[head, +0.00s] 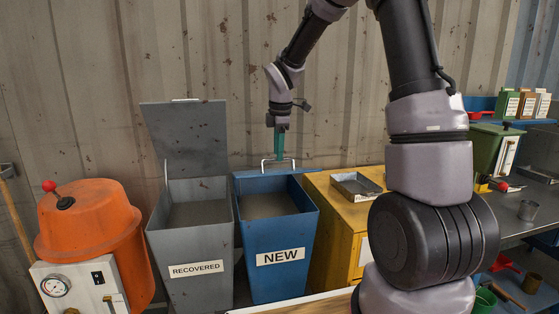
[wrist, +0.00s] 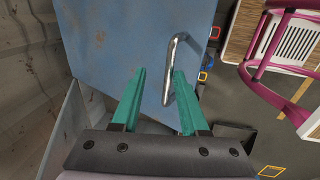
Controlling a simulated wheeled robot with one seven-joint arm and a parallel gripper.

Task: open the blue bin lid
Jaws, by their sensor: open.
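The blue bin (head: 275,235) with the "NEW" label stands in the middle, its grey inside showing from above. Its blue lid (head: 246,174) is raised off the opening and shows as a thin, nearly edge-on strip at the back, with a metal handle (head: 264,167) on top. In the wrist view the lid (wrist: 125,35) is a broad blue panel, and the handle (wrist: 168,70) shows between the fingertips, closer to the right finger. My gripper (head: 279,153) points down at the handle, and its teal fingers (wrist: 160,72) are apart. I cannot tell whether a finger touches the handle.
A grey "RECOVERED" bin (head: 195,235) with its lid up stands left of the blue bin. An orange machine (head: 90,225) is further left. A yellow cabinet (head: 325,220) with a metal tray (head: 356,186) stands right. A corrugated wall (head: 130,60) is close behind.

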